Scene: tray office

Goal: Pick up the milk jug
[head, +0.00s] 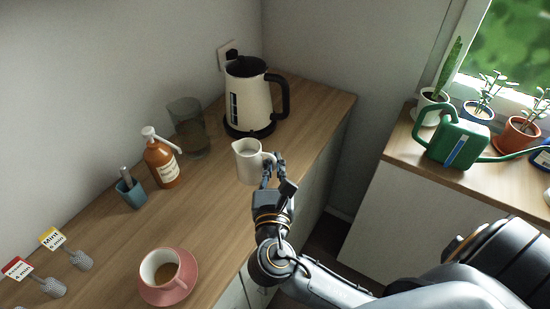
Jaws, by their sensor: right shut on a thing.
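The milk jug (248,163) is a small cream-white jug with a spout at its upper left and a handle on its right. It appears upright near the front edge of the wooden counter (215,218), in front of the kettle. My right gripper (268,172) comes from the lower right and is shut on the jug's handle side. The fingers partly hide the handle. I cannot tell whether the jug's base touches the counter. My left gripper is not in view.
A cream kettle (248,100) stands behind the jug. A glass (189,128), an orange pump bottle (162,165) and a blue holder (131,192) stand left. A pink saucer (150,296) with a cup (161,270) is at front. A green watering can (454,145) stands right.

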